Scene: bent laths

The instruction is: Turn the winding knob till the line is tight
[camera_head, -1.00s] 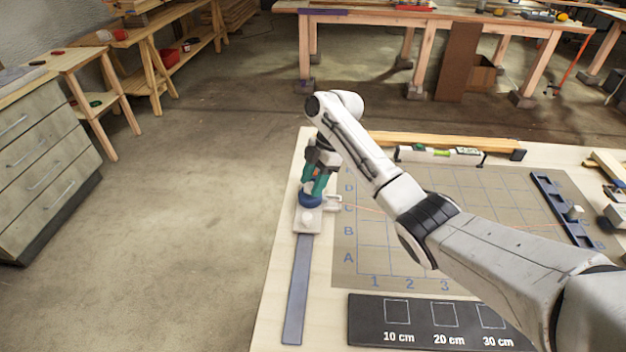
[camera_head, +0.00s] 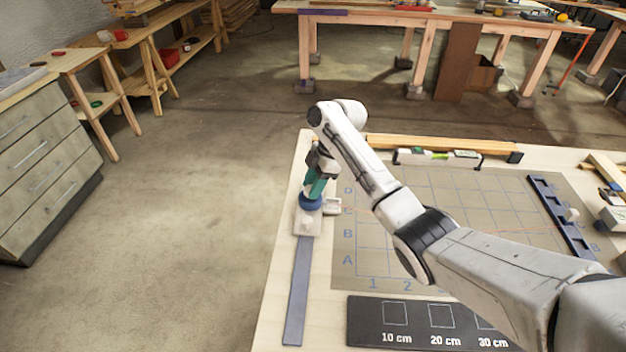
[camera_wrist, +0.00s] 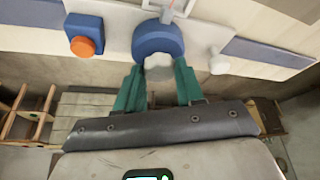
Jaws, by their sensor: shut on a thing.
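The winding knob (camera_wrist: 158,67) is a grey lobed knob on a round blue drum. The blue drum (camera_head: 310,203) sits on a pale block (camera_head: 305,224) at the table's left side; it also shows in the wrist view (camera_wrist: 158,40). My gripper (camera_wrist: 159,85), with green fingers, is shut on the knob from both sides; in the head view it stands above the drum (camera_head: 314,186). A thin orange line (camera_head: 375,210) runs right from the block across the gridded mat (camera_head: 400,267), partly behind my arm. I cannot tell how tight it is.
A blue strip (camera_head: 297,290) runs toward the front from the block. An orange button (camera_wrist: 83,46) and a white peg (camera_wrist: 218,62) flank the drum. A dark board with squares (camera_head: 370,322) lies in front, a spirit level (camera_head: 437,158) behind.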

